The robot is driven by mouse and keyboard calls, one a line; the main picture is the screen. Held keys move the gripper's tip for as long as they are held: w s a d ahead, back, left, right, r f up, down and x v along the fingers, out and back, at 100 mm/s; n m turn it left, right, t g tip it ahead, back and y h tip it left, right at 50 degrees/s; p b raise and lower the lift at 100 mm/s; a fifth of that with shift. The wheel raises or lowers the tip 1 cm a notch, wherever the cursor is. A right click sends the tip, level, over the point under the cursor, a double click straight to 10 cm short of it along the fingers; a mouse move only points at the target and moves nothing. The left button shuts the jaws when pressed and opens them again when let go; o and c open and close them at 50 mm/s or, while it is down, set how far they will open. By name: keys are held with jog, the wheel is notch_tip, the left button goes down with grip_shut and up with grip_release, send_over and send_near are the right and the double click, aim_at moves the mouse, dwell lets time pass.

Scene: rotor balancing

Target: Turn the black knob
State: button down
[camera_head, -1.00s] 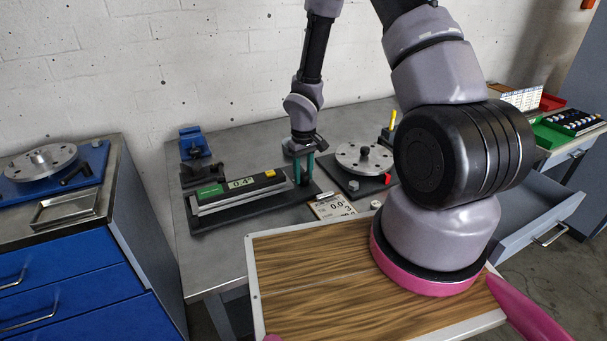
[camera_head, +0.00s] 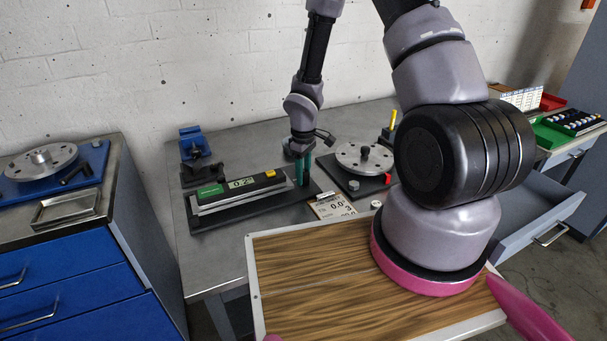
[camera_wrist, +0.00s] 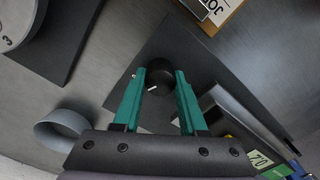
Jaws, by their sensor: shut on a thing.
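The black knob (camera_wrist: 157,78) shows in the wrist view, round with a white pointer mark on its top. It sits at the end of a dark base plate (camera_head: 237,207) that also carries a level with a green and black body (camera_head: 213,190) and a small display (camera_head: 241,183) reading about 0.2°. My gripper (camera_wrist: 162,82) has two teal fingers, one on each side of the knob, and is shut on it. In the head view my gripper (camera_head: 304,172) points down at the right end of the plate, and the knob is hidden there behind the fingers.
A disc rotor (camera_head: 364,157) on a dark plate stands right of my gripper. A blue vise-like tool (camera_head: 194,146) stands at the back left. A grey ring (camera_wrist: 61,129) lies near the gripper in the wrist view.

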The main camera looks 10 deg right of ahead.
aim_at(304, 173)
jog(key=shift+n, duration=1.2)
jog(key=shift+c, duration=2.2)
grip_release()
jog(key=shift+r, duration=0.1)
notch_tip(304, 173, up, 11)
